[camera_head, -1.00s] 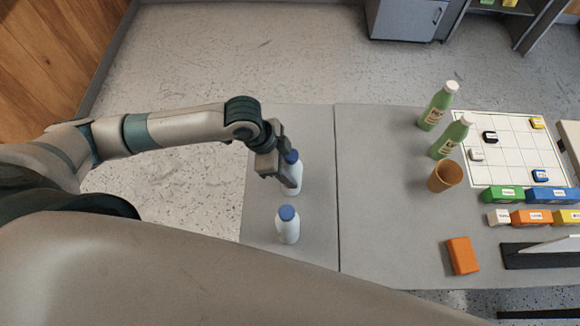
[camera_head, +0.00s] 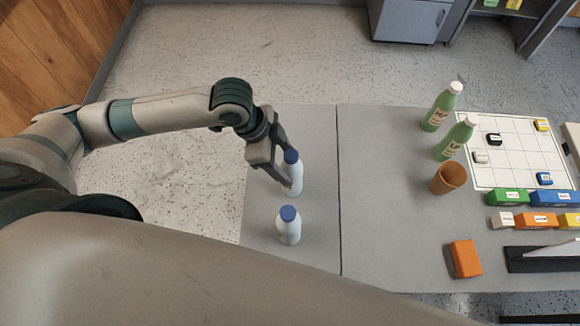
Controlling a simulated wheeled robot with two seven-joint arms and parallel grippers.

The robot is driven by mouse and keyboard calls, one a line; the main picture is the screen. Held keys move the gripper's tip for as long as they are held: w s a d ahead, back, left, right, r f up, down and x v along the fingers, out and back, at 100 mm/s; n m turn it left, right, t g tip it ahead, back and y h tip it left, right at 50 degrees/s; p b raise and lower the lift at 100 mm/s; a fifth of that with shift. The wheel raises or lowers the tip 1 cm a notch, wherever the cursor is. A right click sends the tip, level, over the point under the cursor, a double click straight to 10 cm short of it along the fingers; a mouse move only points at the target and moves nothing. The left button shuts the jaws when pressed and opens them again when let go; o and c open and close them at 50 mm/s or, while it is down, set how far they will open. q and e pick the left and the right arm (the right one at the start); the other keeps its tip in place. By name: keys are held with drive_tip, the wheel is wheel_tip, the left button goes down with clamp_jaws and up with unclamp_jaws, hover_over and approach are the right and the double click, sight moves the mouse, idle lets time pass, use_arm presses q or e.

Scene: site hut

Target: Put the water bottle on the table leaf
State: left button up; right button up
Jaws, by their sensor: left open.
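Two white bottles with blue caps stand upright on the grey table leaf (camera_head: 318,140), left of the seam. The farther water bottle (camera_head: 295,178) is beside my left gripper (camera_head: 287,180). The nearer water bottle (camera_head: 289,230) stands apart, closer to me. My left gripper is open, with its fingers at the left side of the farther bottle and partly over its lower body. I cannot tell whether the fingers touch it. My right gripper is not in view.
Right of the seam stand two green bottles (camera_head: 441,108), an orange-brown cup (camera_head: 449,178) and a white grid board (camera_head: 515,150) with small blocks. An orange block (camera_head: 465,258) lies near the front. The table's middle is clear.

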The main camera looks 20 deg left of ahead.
use_arm(q)
drive_tip(key=b+v, duration=0.1)
drive_tip(key=v, duration=0.6)
drive_tip(key=shift+r, duration=0.25)
drive_tip(key=shift+s+a, duration=0.15)
drive_tip(key=shift+s, duration=0.05)
idle(0.4)
